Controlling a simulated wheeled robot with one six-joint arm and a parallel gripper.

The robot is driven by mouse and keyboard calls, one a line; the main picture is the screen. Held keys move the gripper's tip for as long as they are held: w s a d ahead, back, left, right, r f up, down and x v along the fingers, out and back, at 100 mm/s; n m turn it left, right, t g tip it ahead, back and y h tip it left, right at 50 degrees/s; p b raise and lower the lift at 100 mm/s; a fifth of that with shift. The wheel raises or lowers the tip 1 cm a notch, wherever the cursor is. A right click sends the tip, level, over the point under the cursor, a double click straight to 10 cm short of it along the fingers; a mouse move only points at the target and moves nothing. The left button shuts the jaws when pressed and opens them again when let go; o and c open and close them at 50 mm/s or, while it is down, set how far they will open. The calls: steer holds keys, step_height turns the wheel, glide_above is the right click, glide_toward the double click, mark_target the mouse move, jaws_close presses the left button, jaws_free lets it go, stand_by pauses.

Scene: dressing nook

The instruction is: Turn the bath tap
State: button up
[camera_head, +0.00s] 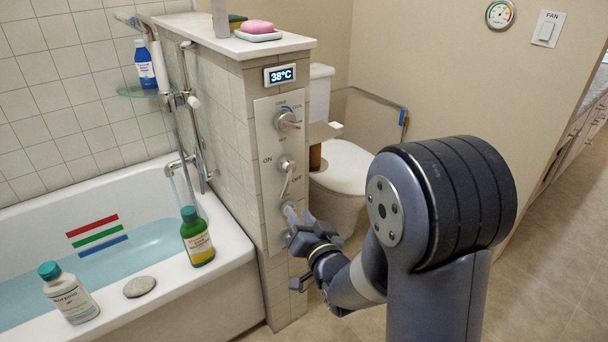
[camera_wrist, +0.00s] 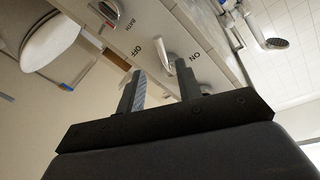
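A beige control panel (camera_head: 270,140) is on the side of the tiled partition. Its chrome lever (camera_head: 286,178) hangs down between the words ON and OFF. Above it is a temperature knob (camera_head: 288,121) with a blue arc. My gripper (camera_head: 292,222) is low in front of the panel, covering part of a lower knob. In the wrist view, my gripper (camera_wrist: 160,82) is open, its fingers apart and empty. The chrome lever (camera_wrist: 183,66) shows beyond them, near the right finger; contact cannot be told. A knob marked BATH (camera_wrist: 108,12) is at the upper left.
A display (camera_head: 281,75) reads 38°C. The bath (camera_head: 215,268) holds bluish water under a chrome spout (camera_head: 178,163). A green bottle (camera_head: 196,240), a white bottle (camera_head: 68,294) and a stone (camera_head: 139,287) are on its rim. A toilet (camera_head: 345,168) stands behind the partition.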

mark_target(285, 193)
steer(key=x, duration=1)
steer(key=shift+w+a, duration=0.15)
steer(key=shift+w, duration=0.25)
jaws_close()
